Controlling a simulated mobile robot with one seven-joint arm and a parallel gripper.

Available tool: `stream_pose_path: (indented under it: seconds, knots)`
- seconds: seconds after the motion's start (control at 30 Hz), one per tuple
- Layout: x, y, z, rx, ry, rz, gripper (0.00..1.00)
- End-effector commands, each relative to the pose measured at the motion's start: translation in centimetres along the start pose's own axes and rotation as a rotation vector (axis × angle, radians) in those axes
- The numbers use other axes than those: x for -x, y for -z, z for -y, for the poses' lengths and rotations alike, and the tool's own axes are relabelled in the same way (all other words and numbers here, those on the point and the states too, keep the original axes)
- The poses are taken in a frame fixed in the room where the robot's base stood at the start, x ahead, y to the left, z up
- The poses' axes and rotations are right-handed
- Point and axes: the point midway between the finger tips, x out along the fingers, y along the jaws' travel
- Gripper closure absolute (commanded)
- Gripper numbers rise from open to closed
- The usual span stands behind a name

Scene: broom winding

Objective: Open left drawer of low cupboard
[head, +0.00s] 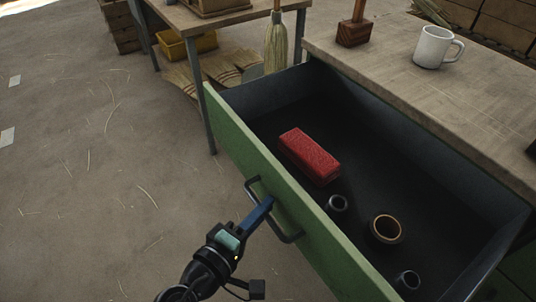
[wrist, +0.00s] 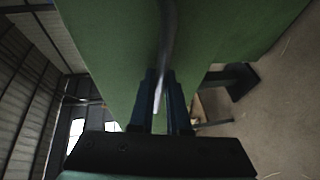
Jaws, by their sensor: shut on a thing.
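The low cupboard's drawer with a green front (head: 236,146) is pulled well out in the head view, its dark inside open to sight. Its dark bar handle (head: 287,237) is on the front's outer face. My gripper (head: 268,203) is at the handle, its blue fingers closed around the bar. In the wrist view the two fingers (wrist: 161,90) hold the handle bar (wrist: 168,35) between them, against the green front (wrist: 105,45). The exact contact is partly hidden in the head view.
Inside the drawer lie a red block (head: 309,155) and several small dark rings, one larger ring (head: 386,229) among them. A white mug (head: 433,47) and a wooden block stand on the cupboard top (head: 385,65). A table leg (head: 195,95) stands just behind the drawer.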

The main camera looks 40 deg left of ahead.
Motion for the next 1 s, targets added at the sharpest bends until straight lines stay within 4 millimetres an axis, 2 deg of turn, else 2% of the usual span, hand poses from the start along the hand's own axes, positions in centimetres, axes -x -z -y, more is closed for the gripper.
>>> stream_pose_path:
  seconds: [0.23, 0.27, 0.3, 0.67, 0.77, 1.0]
  knots:
    - [0.0, 0.0, -0.1, 0.0, -0.001, -0.001, 1.0]
    - [0.0, 0.0, -0.1, 0.0, -0.001, -0.001, 0.8]
    - [0.0, 0.0, -0.1, 0.0, -0.001, -0.001, 0.73]
    - [0.3, 0.0, 0.0, 0.001, 0.0, -0.001, 0.73]
    - [1.4, 0.0, 0.1, 0.002, 0.002, -0.002, 0.73]
    - [6.6, 0.0, 0.1, 0.002, 0.004, -0.004, 0.73]
